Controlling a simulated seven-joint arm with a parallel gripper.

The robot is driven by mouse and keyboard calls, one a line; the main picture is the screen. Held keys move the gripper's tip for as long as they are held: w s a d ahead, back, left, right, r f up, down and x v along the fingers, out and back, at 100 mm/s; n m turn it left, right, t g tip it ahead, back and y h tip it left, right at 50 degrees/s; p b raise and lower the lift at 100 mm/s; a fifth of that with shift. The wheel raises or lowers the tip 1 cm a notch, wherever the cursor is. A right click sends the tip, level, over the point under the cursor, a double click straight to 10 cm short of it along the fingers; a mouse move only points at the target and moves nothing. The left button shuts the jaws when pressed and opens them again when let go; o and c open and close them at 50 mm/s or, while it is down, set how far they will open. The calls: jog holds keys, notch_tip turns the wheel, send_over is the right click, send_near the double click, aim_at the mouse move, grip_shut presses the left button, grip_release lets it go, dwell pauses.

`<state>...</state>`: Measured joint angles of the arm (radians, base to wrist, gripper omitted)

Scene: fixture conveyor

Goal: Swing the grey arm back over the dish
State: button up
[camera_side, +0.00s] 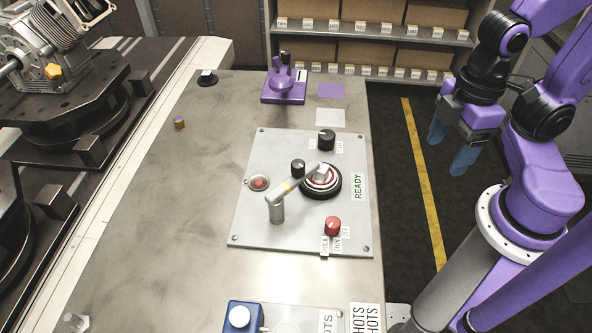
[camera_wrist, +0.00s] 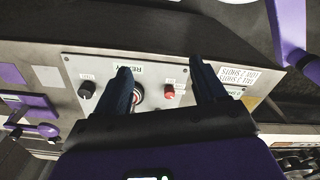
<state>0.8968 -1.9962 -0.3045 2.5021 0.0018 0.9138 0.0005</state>
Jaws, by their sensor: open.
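The grey arm (camera_side: 299,182) has a yellow band and runs from an upright post (camera_side: 277,211) on the grey panel. Its far end reaches over the round dish (camera_side: 335,189), which has a black rim and red and white rings. A black knob (camera_side: 298,168) shows beside the arm; I cannot tell whether it is attached. In the wrist view the dish (camera_wrist: 138,96) is partly hidden by a finger and the grey arm is not clear. My gripper (camera_side: 451,145) is open and empty, right of the panel and apart from it. Its blue fingers (camera_wrist: 161,82) spread in the wrist view.
The panel (camera_side: 262,215) also carries a black dial (camera_side: 326,140), a red knob (camera_side: 332,226) and a red button (camera_side: 259,183). A purple fixture (camera_side: 284,85) stands behind and a blue box (camera_side: 241,317) in front. The bench's left side is mostly clear.

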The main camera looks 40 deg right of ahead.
dwell(0.3)
jog(key=c, duration=0.3)
notch_tip(320, 180, up, 9)
jog(key=n, duration=0.9)
send_over(298, 163)
notch_tip(298, 163, down, 18)
jog(key=shift+r, duration=0.15)
grip_shut()
